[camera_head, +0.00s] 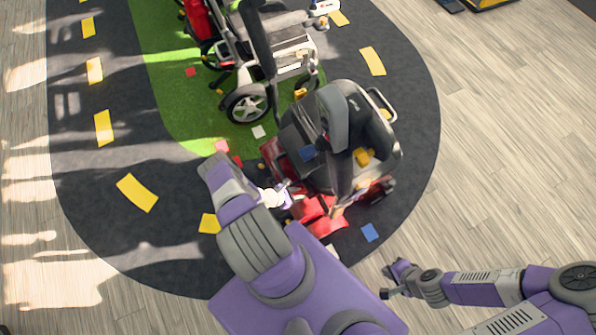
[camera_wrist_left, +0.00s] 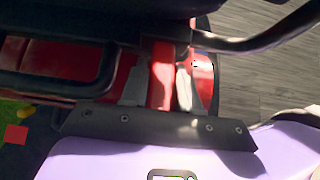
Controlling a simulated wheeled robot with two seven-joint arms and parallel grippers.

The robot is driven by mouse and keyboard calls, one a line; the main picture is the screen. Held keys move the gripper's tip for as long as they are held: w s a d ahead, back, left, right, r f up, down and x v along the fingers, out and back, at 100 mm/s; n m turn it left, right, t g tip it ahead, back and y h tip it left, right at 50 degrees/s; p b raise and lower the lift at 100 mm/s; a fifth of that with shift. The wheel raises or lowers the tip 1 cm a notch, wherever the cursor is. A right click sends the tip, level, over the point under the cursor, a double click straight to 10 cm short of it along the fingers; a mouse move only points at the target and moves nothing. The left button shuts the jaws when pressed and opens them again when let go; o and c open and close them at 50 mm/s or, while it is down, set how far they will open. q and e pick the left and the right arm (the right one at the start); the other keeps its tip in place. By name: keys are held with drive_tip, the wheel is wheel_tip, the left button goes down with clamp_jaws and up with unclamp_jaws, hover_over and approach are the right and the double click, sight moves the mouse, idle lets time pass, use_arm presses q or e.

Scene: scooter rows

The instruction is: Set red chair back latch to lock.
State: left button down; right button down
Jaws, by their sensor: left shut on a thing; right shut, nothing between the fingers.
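The red scooter (camera_head: 318,212) with a dark seat (camera_head: 345,120) stands on the dark mat. My left gripper (camera_head: 287,194) is at its left side, low beside the seat. In the left wrist view, the fingers of my left gripper (camera_wrist_left: 160,92) are shut on a narrow red part (camera_wrist_left: 162,72), with one finger on each side. This part may be the chair back latch; its lock position cannot be read. Dark seat and frame parts hide its upper end. My right gripper (camera_head: 392,284) is shut and empty over the wood floor, apart from the scooter.
A second, grey and black mobility chair (camera_head: 250,103) stands just behind on the green strip (camera_head: 190,110). Yellow, red, blue and white pieces lie scattered on the mat (camera_head: 90,200). Clear wood floor (camera_head: 500,150) lies to the right. A curved metal bar (camera_wrist_left: 265,35) shows in the wrist view.

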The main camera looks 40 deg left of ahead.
use_arm(q)
drive_tip(key=c, duration=0.9)
unclamp_jaws()
drive_tip(key=p+v, duration=0.2)
drive_tip(key=v, duration=0.5)
drive_tip(key=shift+s+r, duration=0.25)
